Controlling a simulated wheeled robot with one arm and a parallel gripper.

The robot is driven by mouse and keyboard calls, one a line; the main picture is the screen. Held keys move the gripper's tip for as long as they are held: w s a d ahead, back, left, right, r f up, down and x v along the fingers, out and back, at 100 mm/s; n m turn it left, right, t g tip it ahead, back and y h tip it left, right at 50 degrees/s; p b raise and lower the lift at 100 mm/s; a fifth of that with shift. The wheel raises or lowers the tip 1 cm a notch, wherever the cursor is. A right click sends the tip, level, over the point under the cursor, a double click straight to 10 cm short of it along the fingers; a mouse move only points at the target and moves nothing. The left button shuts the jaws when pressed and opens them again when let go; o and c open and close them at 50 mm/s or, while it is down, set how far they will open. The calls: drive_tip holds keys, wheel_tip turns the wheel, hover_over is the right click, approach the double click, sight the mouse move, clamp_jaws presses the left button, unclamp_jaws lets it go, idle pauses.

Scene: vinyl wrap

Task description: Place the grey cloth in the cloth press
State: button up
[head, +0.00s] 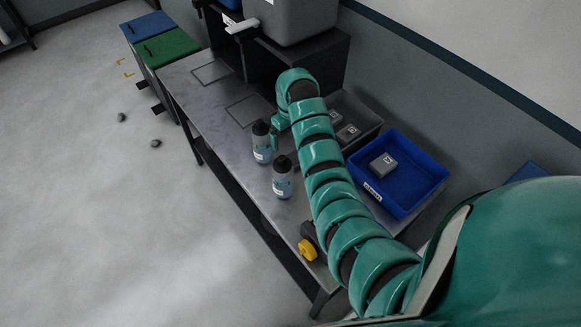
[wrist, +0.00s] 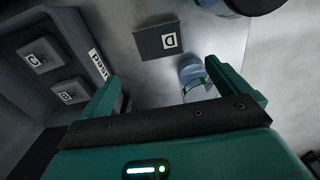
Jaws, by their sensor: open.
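I cannot make out a grey cloth or a cloth press for certain. My gripper (wrist: 161,72) is open and empty in the wrist view, over the grey metal table. A flat dark grey block marked D (wrist: 157,41) lies on the table beyond the fingertips. A bottle with blue liquid (wrist: 192,78) is by the right finger, partly hidden by it. In the head view my gripper (head: 281,121) is at the far end of my teal arm, close to the farther bottle (head: 262,142); the D block is not visible there.
A nearer bottle (head: 282,177) stands on the table (head: 222,118). A dark grey tray (wrist: 92,62) holds blocks marked C and B. A blue tray (head: 415,194) holds another grey block. Two small grey lumps (head: 122,117) lie on the floor near blue-lidded and green-lidded bins (head: 165,49).

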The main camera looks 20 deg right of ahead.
drive_tip(key=b, duration=0.3)
hover_over(291, 157)
drive_tip(key=f, duration=0.4)
drive_tip(key=shift+s+a+f, duration=0.15)
drive_tip(key=shift+s+a, duration=0.05)
drive_tip(key=shift+s, duration=0.2)
drive_tip(key=shift+f+p, duration=0.35)
drive_tip(key=shift+f, duration=0.55)
drive_tip(key=f+p, duration=0.3)
drive_tip(key=shift+s+f, duration=0.2)
drive_tip(key=shift+s, duration=0.1)
drive_tip(key=shift+w+f, duration=0.1)
drive_tip(key=shift+f, duration=0.8)
drive_tip(key=c, duration=1)
drive_tip(key=shift+o, duration=0.2)
drive_tip(key=shift+r, duration=0.2)
